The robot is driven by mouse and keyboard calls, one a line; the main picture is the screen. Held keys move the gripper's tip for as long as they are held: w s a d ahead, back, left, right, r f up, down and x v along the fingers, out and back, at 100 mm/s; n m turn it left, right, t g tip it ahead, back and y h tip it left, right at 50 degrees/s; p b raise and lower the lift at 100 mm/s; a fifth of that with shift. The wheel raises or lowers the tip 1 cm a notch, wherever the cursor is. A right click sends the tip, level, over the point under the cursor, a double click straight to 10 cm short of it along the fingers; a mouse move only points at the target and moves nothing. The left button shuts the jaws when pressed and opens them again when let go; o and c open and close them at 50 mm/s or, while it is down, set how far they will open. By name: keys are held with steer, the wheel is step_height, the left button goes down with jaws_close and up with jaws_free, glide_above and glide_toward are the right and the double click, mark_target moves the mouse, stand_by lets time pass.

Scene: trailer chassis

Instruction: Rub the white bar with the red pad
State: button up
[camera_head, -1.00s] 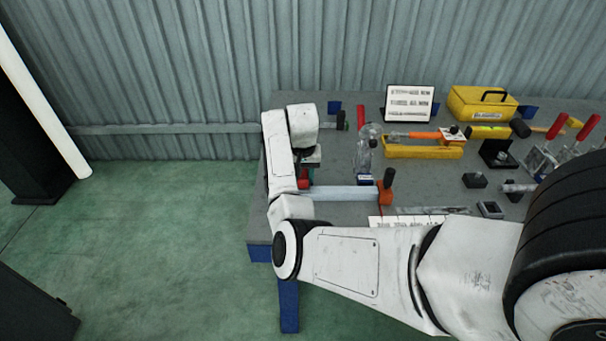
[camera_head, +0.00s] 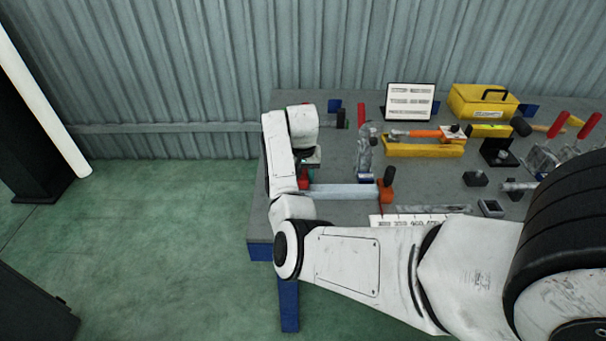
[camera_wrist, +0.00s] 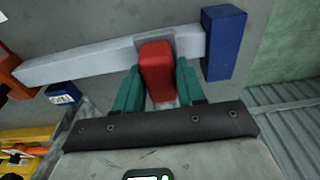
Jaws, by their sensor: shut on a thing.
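The white bar (camera_head: 345,192) lies along the near left part of the grey table. In the wrist view the white bar (camera_wrist: 85,64) runs across the upper part, between an orange block at left and a blue block at right. My gripper (camera_wrist: 160,88) has teal fingers shut on the red pad (camera_wrist: 156,66), which has a grey plate at its base. The pad is over the bar near its blue end; I cannot tell whether it presses on it. In the head view the red pad (camera_head: 304,180) shows only in part, and my arm hides most of the gripper.
The blue block (camera_wrist: 224,42) and the orange clamp (camera_head: 386,193) stand at the bar's ends. A clear bottle-like thing (camera_head: 366,152), a yellow tray (camera_head: 424,150) and a yellow toolbox (camera_head: 482,102) are farther back. A white ruler-like strip (camera_head: 410,220) lies in front.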

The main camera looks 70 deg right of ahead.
steer(key=shift+f, duration=0.5)
steer(key=shift+w, duration=0.1)
steer(key=shift+w+a+r+b, duration=0.1)
steer(key=shift+w+a, duration=0.15)
steer(key=shift+w, duration=0.35)
steer(key=shift+w+a+b, duration=0.15)
steer(key=shift+w+a, duration=0.15)
steer(key=shift+w, duration=0.3)
steer(key=shift+w+a+r+b, duration=0.1)
steer(key=shift+w+a, duration=0.15)
steer(key=shift+w, duration=0.35)
steer(key=shift+f, duration=0.1)
steer(key=shift+s+d+f+p, duration=0.1)
steer(key=shift+s+d+p, duration=0.1)
steer(key=shift+s+p, duration=0.3)
steer(key=shift+s+d+f+p, duration=0.1)
steer(key=shift+s+d+p, duration=0.15)
steer(key=shift+s, duration=0.4)
steer(key=shift+s+d+f+p, duration=0.1)
steer(key=shift+s+d+p, duration=0.1)
steer(key=shift+s+p, duration=0.3)
steer(key=shift+s+f, duration=0.1)
steer(key=shift+s, duration=0.25)
steer(key=shift+c, duration=0.5)
